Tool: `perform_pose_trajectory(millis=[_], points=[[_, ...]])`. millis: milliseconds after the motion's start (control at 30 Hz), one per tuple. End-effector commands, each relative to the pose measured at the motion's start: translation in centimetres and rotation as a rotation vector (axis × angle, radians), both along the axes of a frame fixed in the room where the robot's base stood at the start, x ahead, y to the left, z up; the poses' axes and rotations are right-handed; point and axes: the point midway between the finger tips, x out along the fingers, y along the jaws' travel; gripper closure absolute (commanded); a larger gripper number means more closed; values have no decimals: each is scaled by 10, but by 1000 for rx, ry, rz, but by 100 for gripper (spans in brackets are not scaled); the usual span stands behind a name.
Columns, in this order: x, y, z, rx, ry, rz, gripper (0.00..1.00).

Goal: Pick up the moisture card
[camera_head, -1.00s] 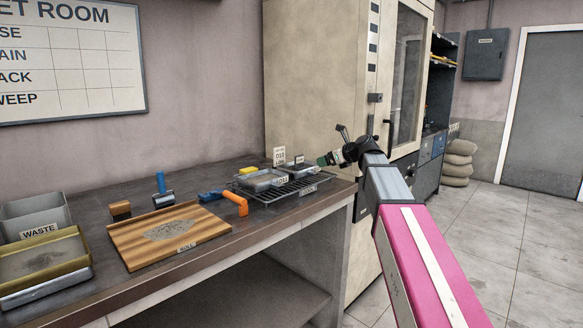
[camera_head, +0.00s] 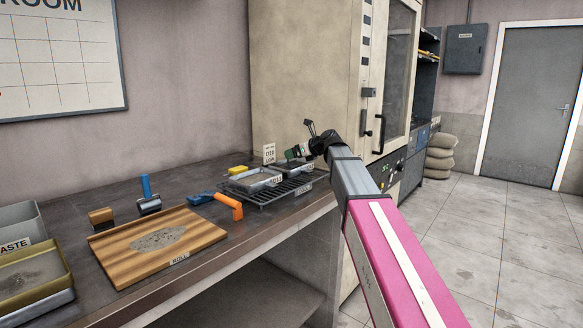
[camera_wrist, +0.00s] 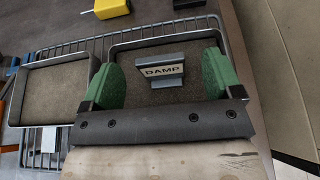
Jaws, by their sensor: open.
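A small card reading DAMP (camera_wrist: 163,71), which I take for the moisture card, stands on a grey foot in a metal tray (camera_wrist: 136,43) of grey material. In the wrist view my gripper (camera_wrist: 158,60) is open, with one green pad on each side of the card and a gap on both sides.
A second tray (camera_wrist: 97,64) sits left of the card's tray on the rack. A yellow block (camera_wrist: 111,8) lies beyond. An orange-handled tool (camera_head: 228,203) and a wooden board (camera_head: 120,268) lie left. A tall cabinet (camera_head: 300,80) stands behind.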

Motion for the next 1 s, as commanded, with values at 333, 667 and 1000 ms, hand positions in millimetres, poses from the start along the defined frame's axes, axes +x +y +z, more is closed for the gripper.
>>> perform_pose_trajectory(millis=[333,667,1000], points=[[25,30,-16,0,0,1,15],[28,36,-20,0,0,0,18],[28,36,-20,0,0,0,74]])
